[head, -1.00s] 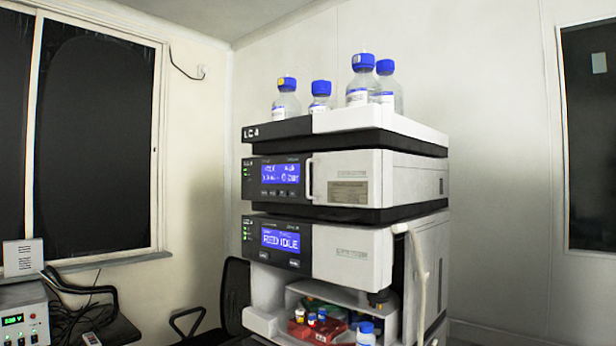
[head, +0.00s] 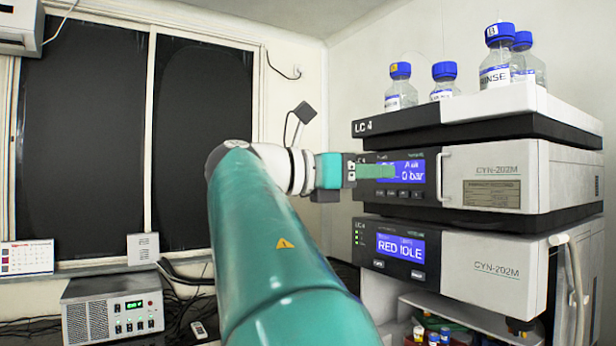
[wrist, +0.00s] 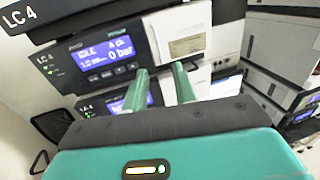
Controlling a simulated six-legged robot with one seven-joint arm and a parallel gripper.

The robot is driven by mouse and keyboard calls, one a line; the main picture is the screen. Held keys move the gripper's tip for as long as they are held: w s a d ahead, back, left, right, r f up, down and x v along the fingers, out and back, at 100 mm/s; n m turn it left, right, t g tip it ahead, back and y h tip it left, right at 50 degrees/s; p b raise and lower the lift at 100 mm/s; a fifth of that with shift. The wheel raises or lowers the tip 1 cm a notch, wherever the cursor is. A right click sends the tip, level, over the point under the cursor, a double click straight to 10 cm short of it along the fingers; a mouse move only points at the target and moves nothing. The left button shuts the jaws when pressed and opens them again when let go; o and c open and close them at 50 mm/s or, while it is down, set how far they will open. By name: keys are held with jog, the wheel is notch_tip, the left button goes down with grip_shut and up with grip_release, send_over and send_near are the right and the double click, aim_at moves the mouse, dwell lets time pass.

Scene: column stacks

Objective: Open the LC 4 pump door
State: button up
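The LC 4 pump (head: 512,183) is the module with the "0 bar" display, below the bottle tray of the stack. Its pale door (wrist: 186,34) looks shut, with a white vertical handle (head: 441,175) at its left edge. The handle also shows in the wrist view (wrist: 152,46). My gripper (head: 392,171) reaches in from the left and overlaps the display in the head view. In the wrist view my gripper (wrist: 160,76) has its two green fingers apart with nothing between them. The fingertips appear just below the handle there; I cannot tell the exact gap in depth.
Several blue-capped bottles (head: 497,62) stand on the tray on top. A "RED IDLE" module (head: 490,270) sits below the pump, with a pale curved tube (head: 577,285) at its right. An instrument box (head: 113,308) is at lower left. Other equipment (wrist: 271,65) stands right in the wrist view.

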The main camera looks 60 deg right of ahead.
send_near(480, 177)
jog(key=w+d, duration=0.2)
jog(key=d, duration=0.4)
jog(key=shift+r, duration=0.3)
jog(key=shift+c, duration=0.2)
grip_shut()
